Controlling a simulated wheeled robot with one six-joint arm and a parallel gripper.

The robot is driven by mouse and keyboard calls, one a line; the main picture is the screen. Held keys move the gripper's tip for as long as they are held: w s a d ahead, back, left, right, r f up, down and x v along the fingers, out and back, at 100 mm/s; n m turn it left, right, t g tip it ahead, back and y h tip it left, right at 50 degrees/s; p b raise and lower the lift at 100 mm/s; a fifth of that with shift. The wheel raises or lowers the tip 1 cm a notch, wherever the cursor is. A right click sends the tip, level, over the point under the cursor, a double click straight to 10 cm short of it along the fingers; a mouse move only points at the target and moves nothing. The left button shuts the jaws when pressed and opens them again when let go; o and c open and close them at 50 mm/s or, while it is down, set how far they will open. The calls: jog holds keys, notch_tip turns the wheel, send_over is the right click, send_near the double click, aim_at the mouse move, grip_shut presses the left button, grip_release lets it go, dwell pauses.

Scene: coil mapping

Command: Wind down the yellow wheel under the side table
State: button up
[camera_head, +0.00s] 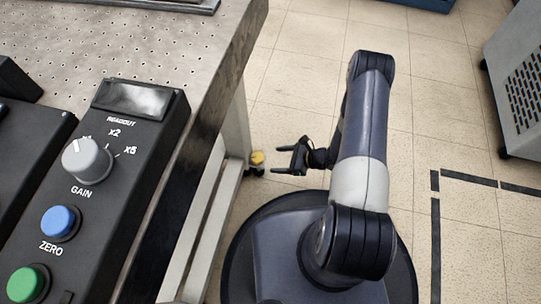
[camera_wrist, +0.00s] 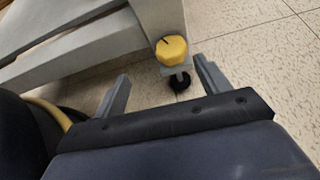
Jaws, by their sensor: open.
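The yellow wheel (camera_head: 257,158) sits low at the foot of the side table's leg, just above a small black caster. In the wrist view the yellow wheel (camera_wrist: 171,50) has a dark mark on its face and lies beyond my fingertips, between their lines but nearer the right one. My gripper (camera_head: 284,160) is open and empty, a short way right of the wheel and apart from it. Both fingers of my gripper (camera_wrist: 160,72) show in the wrist view. The side table (camera_head: 215,60) has a perforated metal top and pale legs.
A black control box (camera_head: 125,170) with a gain knob, a blue button (camera_head: 61,221) and a green button (camera_head: 27,283) is on the table. A grey vented cabinet (camera_head: 515,80) stands at the right. Dark tape (camera_head: 470,178) marks the tiled floor, which is clear between.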

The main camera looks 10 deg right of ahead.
aim_at(258, 157)
jog(key=w+r+n+g+h+p, duration=0.2)
jog(key=w+r+n+g, duration=0.1)
jog(key=b+x, duration=0.1)
jog(key=x, duration=0.2)
jog(key=b+x, duration=0.1)
jog(key=x, duration=0.3)
jog(key=b+x, duration=0.1)
jog(key=x, duration=0.2)
jog(key=shift+w+d+f, duration=0.1)
jog(key=shift+w+f, duration=0.25)
jog(key=c, duration=1)
jog(key=shift+o, duration=0.2)
jog(key=shift+h, duration=0.3)
